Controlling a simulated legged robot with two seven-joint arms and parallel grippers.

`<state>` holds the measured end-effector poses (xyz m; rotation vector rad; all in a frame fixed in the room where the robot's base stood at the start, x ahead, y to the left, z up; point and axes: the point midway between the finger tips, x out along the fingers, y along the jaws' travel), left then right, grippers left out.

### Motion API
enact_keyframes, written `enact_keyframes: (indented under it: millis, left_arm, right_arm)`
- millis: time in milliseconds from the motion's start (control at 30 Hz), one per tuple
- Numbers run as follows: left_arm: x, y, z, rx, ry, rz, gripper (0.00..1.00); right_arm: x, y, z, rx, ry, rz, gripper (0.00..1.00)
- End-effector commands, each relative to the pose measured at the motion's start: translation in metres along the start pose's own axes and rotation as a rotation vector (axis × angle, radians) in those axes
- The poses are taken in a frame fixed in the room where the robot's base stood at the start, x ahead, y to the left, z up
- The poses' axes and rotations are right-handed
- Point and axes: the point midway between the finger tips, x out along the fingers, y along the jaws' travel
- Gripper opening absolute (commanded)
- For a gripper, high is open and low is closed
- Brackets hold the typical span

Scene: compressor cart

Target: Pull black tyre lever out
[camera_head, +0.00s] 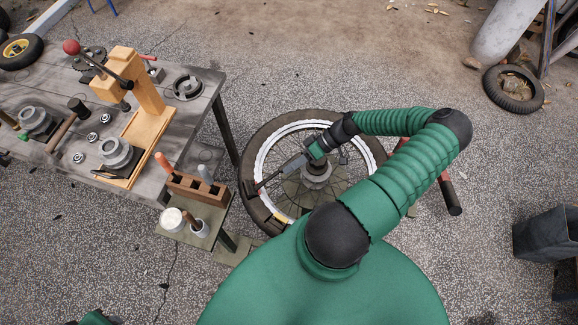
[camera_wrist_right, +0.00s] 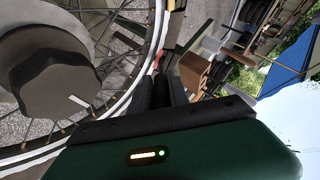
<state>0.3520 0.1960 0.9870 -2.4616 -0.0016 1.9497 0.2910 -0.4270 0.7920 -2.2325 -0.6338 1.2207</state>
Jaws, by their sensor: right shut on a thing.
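A wheel with a black tyre (camera_head: 250,150) and a white rim (camera_head: 262,160) lies on a stand in front of me. The black tyre lever (camera_head: 268,181) shows as a thin dark bar at the left side of the rim. Its far end reaches the rim and tyre edge. My right gripper (camera_head: 289,167) is above the spokes, shut on the lever's inner end. In the right wrist view the dark fingers (camera_wrist_right: 162,92) are close together beside the white rim (camera_wrist_right: 135,85); they hide most of the lever.
A wooden workbench (camera_head: 195,120) with a press, hubs and tools stands at left. A small shelf (camera_head: 208,218) with a wooden tool block (camera_head: 196,188) and white pots is close to the wheel's left. A loose tyre (camera_head: 513,90) and a dark bin (camera_head: 545,235) are at right.

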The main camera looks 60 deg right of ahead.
Motion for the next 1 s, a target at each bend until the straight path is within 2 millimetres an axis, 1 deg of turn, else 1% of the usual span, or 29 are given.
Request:
enact_keyframes:
  millis: [33,500,633,867,1000]
  left_arm:
    - [-0.002,0.0,-0.001,0.0,0.0,0.0,0.36]
    - [-0.01,0.0,-0.002,0.0,0.0,0.0,0.36]
    - [-0.011,0.0,-0.002,0.0,0.0,0.0,0.36]
    - [-0.01,0.0,-0.002,0.0,0.0,0.0,0.36]
    - [-0.016,0.0,-0.004,0.0,0.0,0.0,0.36]
  right_arm:
    - [-0.004,0.0,-0.001,0.0,0.0,0.001,0.0]
    - [-0.032,0.0,-0.001,0.001,0.001,0.002,0.0]
    - [-0.036,0.0,-0.001,0.001,0.001,0.001,0.0]
    - [-0.035,0.0,-0.001,0.001,0.001,0.0,0.0]
    - [-0.04,-0.004,-0.004,0.0,0.001,0.0,0.0]
